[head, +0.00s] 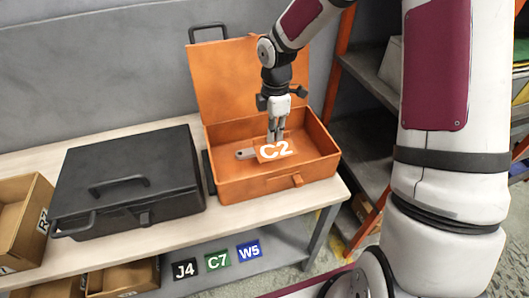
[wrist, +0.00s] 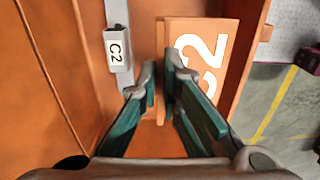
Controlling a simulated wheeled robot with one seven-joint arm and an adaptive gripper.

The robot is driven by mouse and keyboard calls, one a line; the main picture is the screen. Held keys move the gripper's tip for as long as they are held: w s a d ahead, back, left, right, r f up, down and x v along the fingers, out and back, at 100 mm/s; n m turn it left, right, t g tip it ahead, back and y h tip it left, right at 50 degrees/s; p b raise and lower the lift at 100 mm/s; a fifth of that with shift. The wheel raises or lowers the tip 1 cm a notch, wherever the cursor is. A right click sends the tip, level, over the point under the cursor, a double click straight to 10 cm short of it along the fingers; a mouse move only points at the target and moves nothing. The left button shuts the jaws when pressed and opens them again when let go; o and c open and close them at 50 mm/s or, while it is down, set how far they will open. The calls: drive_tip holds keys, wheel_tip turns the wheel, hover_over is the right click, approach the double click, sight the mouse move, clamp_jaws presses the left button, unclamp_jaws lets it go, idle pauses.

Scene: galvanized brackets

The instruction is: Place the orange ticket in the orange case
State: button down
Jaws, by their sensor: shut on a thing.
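The orange ticket (head: 274,150), marked C2 in white, is in my gripper (head: 276,138). In the wrist view, my gripper (wrist: 160,88) is shut on the edge of the ticket (wrist: 202,60). The orange case (head: 235,188) stands open on the bench with its lid (head: 222,80) raised at the back. My gripper points down into it and holds the ticket within its opening, towards the front wall. I cannot tell whether the ticket touches the case floor.
A grey bracket (wrist: 118,45) labelled C2 lies inside the case, left of the ticket. A closed black case (head: 130,170) stands to the left. Cardboard boxes (head: 20,215) are at far left. Tickets J4 (head: 185,269), C7 (head: 217,260) and W5 (head: 249,250) show below the benchtop.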

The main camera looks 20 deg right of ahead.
sight(273, 164)
wheel_tip(273, 164, down, 10)
drive_tip(key=shift+f, duration=0.1)
idle(0.4)
drive_tip(key=shift+f+b, duration=0.15)
drive_tip(key=shift+b, duration=0.15)
drive_tip(key=c, duration=1.8)
unclamp_jaws()
